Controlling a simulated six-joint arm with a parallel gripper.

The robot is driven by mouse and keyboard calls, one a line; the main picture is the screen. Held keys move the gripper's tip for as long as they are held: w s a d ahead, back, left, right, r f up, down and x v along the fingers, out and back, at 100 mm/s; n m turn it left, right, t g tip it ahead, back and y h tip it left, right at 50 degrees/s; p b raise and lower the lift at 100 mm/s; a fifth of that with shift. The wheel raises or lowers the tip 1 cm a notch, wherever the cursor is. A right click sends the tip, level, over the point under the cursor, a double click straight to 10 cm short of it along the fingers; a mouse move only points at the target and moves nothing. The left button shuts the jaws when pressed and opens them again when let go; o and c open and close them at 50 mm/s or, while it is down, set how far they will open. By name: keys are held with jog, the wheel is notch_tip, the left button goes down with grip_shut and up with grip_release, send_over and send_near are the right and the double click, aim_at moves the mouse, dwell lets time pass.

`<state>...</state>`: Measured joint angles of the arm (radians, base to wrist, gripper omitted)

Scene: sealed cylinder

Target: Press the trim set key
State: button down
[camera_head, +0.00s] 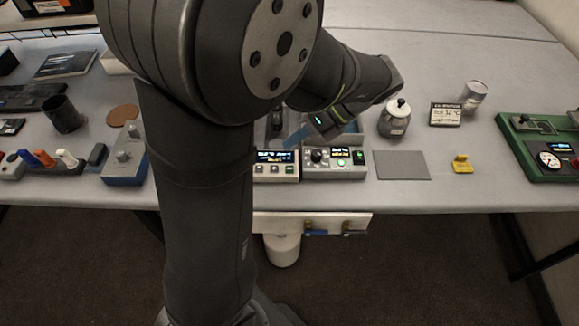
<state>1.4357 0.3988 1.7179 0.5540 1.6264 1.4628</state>
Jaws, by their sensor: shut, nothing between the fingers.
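No label reading trim set is legible, so I cannot tell which key it is. Two small control units stand side by side near the table's front edge. The left one is a white unit (276,173) with a lit display and a row of small keys. The right one is a grey-green unit (334,172) with a dark knob, a lit display and a green key (358,157). My gripper (325,124) is above and behind these units, apart from their keys as far as I can see. It is shut and empty; its fingertips are hard to make out.
A grey flat pad (402,165) and a yellow piece (461,164) lie to the right. A lidded jar (395,118), a small display (445,115) and a green gauge unit (543,150) stand beyond. My arm hides the table's middle-left.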

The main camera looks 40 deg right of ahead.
jog(key=shift+f, duration=3.25)
jog(key=shift+f, duration=0.4)
jog(key=shift+f, duration=0.35)
jog(key=shift+r, duration=0.8)
jog(key=shift+r, duration=2.5)
jog(key=shift+f, duration=0.1)
